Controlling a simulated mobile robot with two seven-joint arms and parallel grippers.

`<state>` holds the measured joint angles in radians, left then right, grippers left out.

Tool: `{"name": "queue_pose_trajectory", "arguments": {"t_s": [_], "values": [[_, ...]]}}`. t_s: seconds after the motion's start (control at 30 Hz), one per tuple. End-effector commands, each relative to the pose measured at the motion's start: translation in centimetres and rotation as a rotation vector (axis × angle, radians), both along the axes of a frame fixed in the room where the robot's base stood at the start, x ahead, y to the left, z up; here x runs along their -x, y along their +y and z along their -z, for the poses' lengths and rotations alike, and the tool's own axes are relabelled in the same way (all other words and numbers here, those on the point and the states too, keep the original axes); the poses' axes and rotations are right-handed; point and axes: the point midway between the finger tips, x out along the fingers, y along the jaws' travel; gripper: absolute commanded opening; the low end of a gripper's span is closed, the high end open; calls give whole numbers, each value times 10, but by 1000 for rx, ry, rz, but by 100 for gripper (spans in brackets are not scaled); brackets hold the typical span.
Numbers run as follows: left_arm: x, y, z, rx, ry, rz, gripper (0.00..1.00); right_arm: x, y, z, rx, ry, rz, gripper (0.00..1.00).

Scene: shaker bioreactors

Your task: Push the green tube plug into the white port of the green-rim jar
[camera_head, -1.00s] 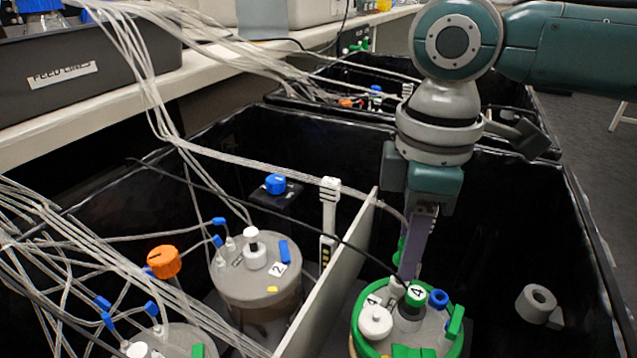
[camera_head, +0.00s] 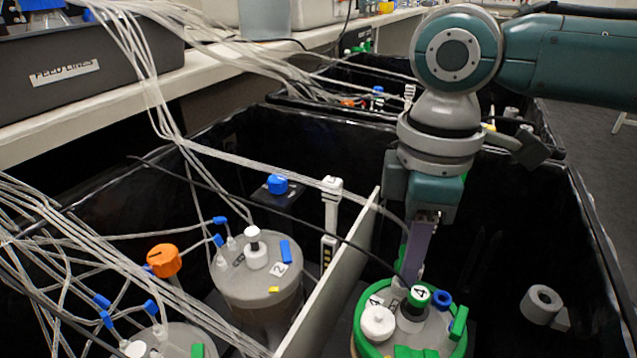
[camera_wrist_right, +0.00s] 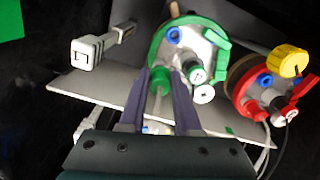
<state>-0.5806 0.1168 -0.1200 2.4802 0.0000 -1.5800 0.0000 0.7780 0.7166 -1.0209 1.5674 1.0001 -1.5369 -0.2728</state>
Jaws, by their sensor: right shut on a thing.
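The green-rim jar (camera_head: 462,345) stands in the right part of the black-lined bin; its lid carries a white cap, a black-and-green cap marked 4, and a blue ring. It also shows in the right wrist view (camera_wrist_right: 214,68). My right gripper (camera_head: 413,277) points down at the jar's back left edge, its purple fingers shut on the green tube plug (camera_wrist_right: 159,76). In the wrist view the plug sits between the fingertips, overlapping the jar's near rim. The white port is hidden or cannot be told apart there, so contact is unclear. My left gripper is out of view.
A white divider panel (camera_head: 335,285) stands left of the jar. Beyond it is a jar marked 2 (camera_head: 240,285) with tubes. A red-rim jar (camera_wrist_right: 238,83) shows in the wrist view. A black cable passes close to my fingers.

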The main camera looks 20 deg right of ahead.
Motion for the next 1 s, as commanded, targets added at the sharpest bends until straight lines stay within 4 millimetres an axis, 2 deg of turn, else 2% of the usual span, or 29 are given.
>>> {"name": "queue_pose_trajectory", "arguments": {"t_s": [1.0], "values": [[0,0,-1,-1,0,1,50,0,0,7,-1,1,-1,0]]}}
